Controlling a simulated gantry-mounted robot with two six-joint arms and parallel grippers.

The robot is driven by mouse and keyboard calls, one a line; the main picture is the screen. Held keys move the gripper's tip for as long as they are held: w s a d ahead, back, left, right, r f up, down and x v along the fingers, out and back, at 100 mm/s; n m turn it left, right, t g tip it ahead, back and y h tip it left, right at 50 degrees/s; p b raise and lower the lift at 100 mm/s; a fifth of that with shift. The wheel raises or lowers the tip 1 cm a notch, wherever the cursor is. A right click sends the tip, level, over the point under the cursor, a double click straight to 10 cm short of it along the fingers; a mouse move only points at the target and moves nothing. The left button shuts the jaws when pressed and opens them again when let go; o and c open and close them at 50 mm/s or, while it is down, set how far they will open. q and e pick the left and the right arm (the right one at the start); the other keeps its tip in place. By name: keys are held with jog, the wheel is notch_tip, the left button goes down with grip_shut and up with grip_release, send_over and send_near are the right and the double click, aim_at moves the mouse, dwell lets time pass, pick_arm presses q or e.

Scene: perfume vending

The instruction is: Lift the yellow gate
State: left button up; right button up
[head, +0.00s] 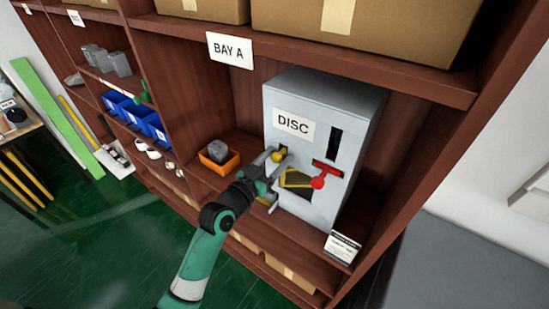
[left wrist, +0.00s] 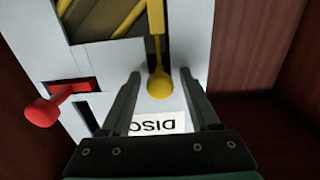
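The yellow gate is a dark panel with yellow stripes (head: 297,179), low on the front of a grey box labelled DISC (head: 352,93). It also shows at the top of the left wrist view (left wrist: 105,18). A yellow lever with a round knob (left wrist: 160,83) is beside the panel; the knob also shows in the head view (head: 278,156). My left gripper (head: 275,179) is at the box front. In the left wrist view, its open fingers (left wrist: 160,74) stand either side of the knob, with gaps visible on both sides. My right gripper is not in view.
A red knob handle (head: 319,182) sticks out right of the gate. An orange bin (head: 218,158) with a grey item stands left of the box. A small placard (head: 342,247) is at the shelf's front edge. Wooden shelf walls enclose the bay.

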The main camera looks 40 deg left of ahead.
pick_arm(q)
jog(key=shift+s, duration=0.45)
jog(key=s+p, duration=0.1)
jog(key=s, duration=0.9)
jog(key=shift+s+d+p, duration=0.35)
jog(key=shift+d, duration=0.1)
